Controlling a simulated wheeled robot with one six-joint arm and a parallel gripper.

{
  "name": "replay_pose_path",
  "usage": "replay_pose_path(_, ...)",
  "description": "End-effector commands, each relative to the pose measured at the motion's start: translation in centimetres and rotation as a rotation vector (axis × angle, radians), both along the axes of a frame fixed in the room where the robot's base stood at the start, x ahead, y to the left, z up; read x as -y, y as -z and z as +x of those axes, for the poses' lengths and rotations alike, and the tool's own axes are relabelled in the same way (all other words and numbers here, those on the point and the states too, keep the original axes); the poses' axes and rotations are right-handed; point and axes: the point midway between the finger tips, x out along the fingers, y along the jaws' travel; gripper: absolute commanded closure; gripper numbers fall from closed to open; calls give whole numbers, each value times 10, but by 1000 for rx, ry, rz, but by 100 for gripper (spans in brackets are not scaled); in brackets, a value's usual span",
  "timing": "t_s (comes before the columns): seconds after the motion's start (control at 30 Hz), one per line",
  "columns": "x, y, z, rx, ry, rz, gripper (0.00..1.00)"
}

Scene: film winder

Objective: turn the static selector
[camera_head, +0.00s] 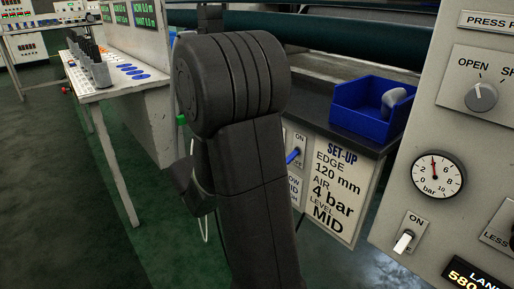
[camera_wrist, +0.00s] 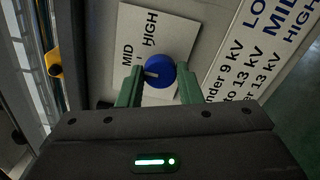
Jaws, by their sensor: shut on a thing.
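The static selector (camera_wrist: 160,68) is a round blue knob with a pale pointer mark, on a white plate (camera_wrist: 128,22) lettered MID and HIGH in the wrist view. The pointer mark lies toward the left side of the knob in the picture. My gripper (camera_wrist: 160,77) has its two green fingers on either side of the knob and is shut on it. The lower part of the knob's plate is hidden behind my gripper. In the head view my arm covers most of the panel, and the knob cannot be made out there.
A sign (camera_wrist: 262,50) lists LOW, MID and HIGH kV ranges beside the selector. In the head view, a SET-UP card (camera_head: 335,185) hangs below a blue bin (camera_head: 362,112). A grey panel with a gauge (camera_head: 437,175) stands at right. A white table (camera_head: 110,88) stands at left.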

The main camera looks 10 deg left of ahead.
Motion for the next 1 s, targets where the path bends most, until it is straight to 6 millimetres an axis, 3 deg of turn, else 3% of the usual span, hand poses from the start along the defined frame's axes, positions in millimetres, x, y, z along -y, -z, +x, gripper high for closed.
replay_pose_path(0.2, 0, 1, 0, -3, 1, 0, 91)
replay_pose_path(0.23, 0, 1, 0, -3, 1, 0, 62)
replay_pose_path(0.3, 0, 1, 0, -3, 1, 0, 48)
replay_pose_path(0.33, 0, 1, 0, -2, 0, -1, 46)
replay_pose_path(0.73, -5, -1, -5, -2, -3, -1, 46)
replay_pose_path(1.0, -29, -2, -35, -2, -6, -1, 46)
